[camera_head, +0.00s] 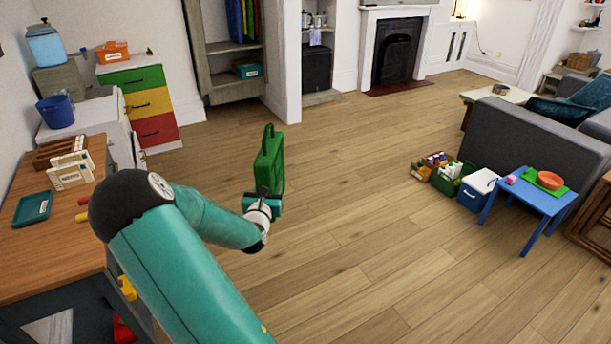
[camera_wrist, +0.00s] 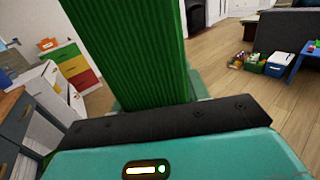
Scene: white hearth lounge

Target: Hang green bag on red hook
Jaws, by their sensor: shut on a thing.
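The green bag (camera_head: 270,162) is upright in the air over the wooden floor, with its handle loop at the top. My gripper (camera_head: 262,192) is shut on its lower part. In the wrist view the bag's ribbed green side (camera_wrist: 130,55) rises from my gripper and hides the fingertips. I cannot make out a red hook for certain. A small red piece (camera_head: 122,330) and a yellow piece (camera_head: 127,288) show low beside the desk at the lower left, partly hidden by my arm.
A wooden desk (camera_head: 50,245) with a teal tray and racks stands at the left. Behind it is a drawer unit (camera_head: 150,105) with green, yellow and red fronts. A blue table (camera_head: 535,197), a grey sofa (camera_head: 510,135) and several small bins stand at right. The middle floor is clear.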

